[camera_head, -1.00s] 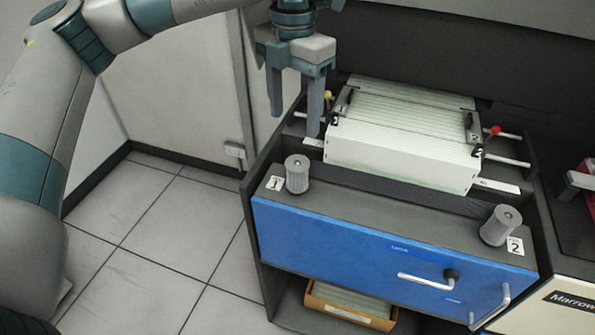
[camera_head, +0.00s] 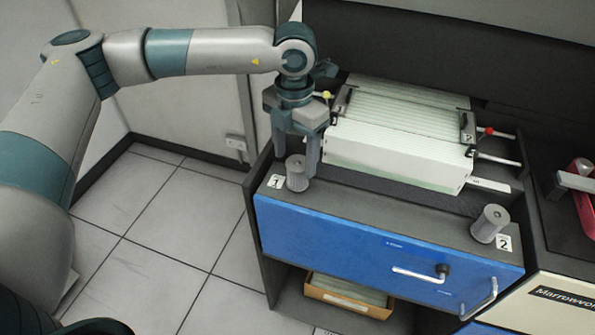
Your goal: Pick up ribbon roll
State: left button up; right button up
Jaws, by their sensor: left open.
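A grey ribbed roll (camera_head: 297,177) stands upright by the label 1 on the left end of the dark ledge. A similar grey roll (camera_head: 490,224) stands by the label 2 on the right end. I take these for the ribbon rolls. My left gripper (camera_head: 299,158) points down with its fingers spread, directly over the roll by label 1. One finger shows at the right side of that roll and partly overlaps it; the other looks to be behind its top left. I cannot tell whether they touch it. My right gripper is out of view.
The ledge tops a cabinet with a blue front (camera_head: 385,250) and silver handles. Behind it lies a large block of white cards (camera_head: 400,150) with dark clips and rods. A box of cards (camera_head: 348,295) sits on the lower shelf. Tiled floor (camera_head: 165,235) is clear at left.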

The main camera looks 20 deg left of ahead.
aim_at(297, 163)
pick_arm(q)
jog(key=shift+w+f+p, duration=0.15)
jog(key=shift+f+p, duration=0.15)
jog(key=shift+p, duration=0.2)
jog(key=shift+w+d+f+p, duration=0.15)
jog(key=shift+w+f+p, duration=0.05)
jog(key=shift+f+p, duration=0.55)
jog(key=shift+w+f+p, duration=0.1)
jog(key=shift+f+p, duration=0.45)
jog(key=shift+f, duration=1)
jog(key=c, duration=1.2)
